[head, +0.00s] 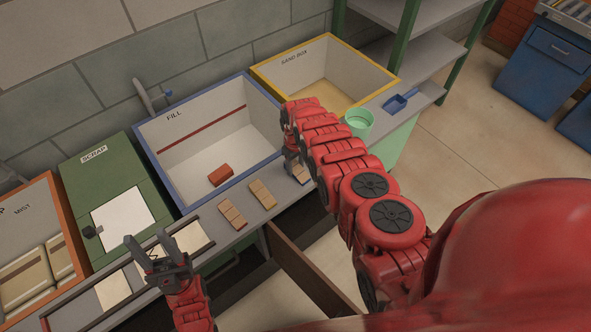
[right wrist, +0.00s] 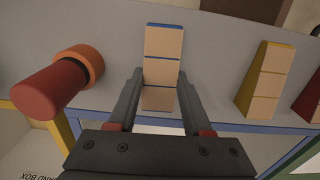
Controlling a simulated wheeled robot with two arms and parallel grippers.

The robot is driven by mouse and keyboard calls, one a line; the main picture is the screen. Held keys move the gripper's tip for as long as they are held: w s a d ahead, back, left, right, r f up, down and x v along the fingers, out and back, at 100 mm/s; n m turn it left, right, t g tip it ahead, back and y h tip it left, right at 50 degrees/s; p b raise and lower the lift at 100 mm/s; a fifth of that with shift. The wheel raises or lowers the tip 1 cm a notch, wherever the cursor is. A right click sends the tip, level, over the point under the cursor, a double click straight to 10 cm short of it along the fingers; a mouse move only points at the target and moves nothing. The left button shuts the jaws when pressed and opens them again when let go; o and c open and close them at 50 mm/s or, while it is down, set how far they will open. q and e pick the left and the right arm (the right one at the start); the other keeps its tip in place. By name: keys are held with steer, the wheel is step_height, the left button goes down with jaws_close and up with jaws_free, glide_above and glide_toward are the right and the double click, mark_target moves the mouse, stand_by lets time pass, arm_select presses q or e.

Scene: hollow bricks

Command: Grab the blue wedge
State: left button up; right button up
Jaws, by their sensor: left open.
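The blue wedge (right wrist: 163,50) is a tan segmented piece with blue edges, lying on the grey bench ledge. In the head view it (head: 301,174) is partly hidden by my right arm. My right gripper (right wrist: 160,74) is open, its fingers on either side of the wedge's near part; I cannot tell whether they touch it. In the head view the right gripper (head: 293,160) hangs over the ledge. My left gripper (head: 158,262) is open and empty over the ledge near the green scrap bin.
A yellow-edged wedge (right wrist: 263,80) and a red-edged wedge (right wrist: 309,108) lie beside it. The FILL box (head: 175,165) holds a red block (head: 220,175). A green cup (head: 358,123) stands right of my arm.

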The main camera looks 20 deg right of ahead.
jaws_close()
steer(key=shift+w+r, duration=0.1)
steer(key=shift+r, duration=0.05)
